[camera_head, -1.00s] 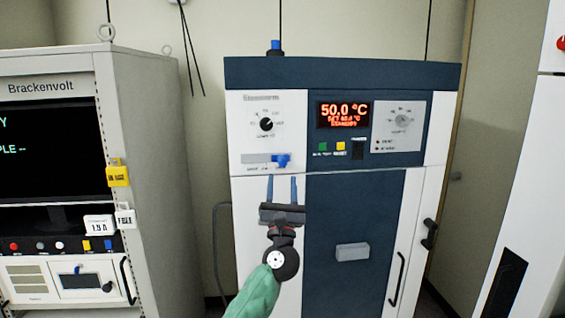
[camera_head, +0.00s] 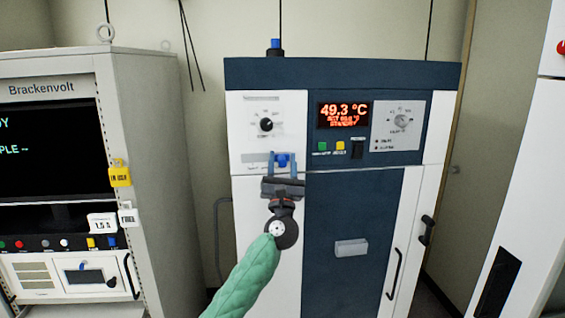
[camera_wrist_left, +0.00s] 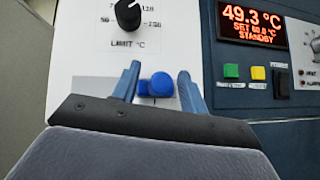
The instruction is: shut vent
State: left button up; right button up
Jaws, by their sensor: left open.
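In the left wrist view the blue knob (camera_wrist_left: 160,85) sits between my left gripper's fingers. My left gripper (camera_head: 283,163) is open, with one blue finger on each side of the knob. A small gap shows beside the right finger; the left finger is close to the knob's stem, and I cannot tell whether it touches. My right gripper is in neither view.
The temperature display (camera_head: 343,115) reads 49.3 °C and STANDBY. Green (camera_head: 323,146) and yellow (camera_head: 340,146) buttons and a black power switch (camera_head: 357,149) are right of the vent. A limit dial (camera_head: 266,125) is above it. A Brackenvolt cabinet (camera_head: 150,180) stands at left.

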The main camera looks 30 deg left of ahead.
pick_arm(q)
grip_shut()
jog(key=s+a, duration=0.1)
jog(key=a, duration=0.1)
jog(key=s+a, duration=0.3)
jog(key=a, duration=0.1)
jog(key=shift+s+a, duration=0.2)
jog(key=shift+a, duration=0.1)
jog(key=shift+s+a, duration=0.1)
jog(key=shift+a, duration=0.05)
jog(key=shift+c, duration=1.5)
grip_release()
jog(key=o, duration=0.3)
jog(key=shift+s+a, duration=0.1)
jog(key=shift+a, duration=0.05)
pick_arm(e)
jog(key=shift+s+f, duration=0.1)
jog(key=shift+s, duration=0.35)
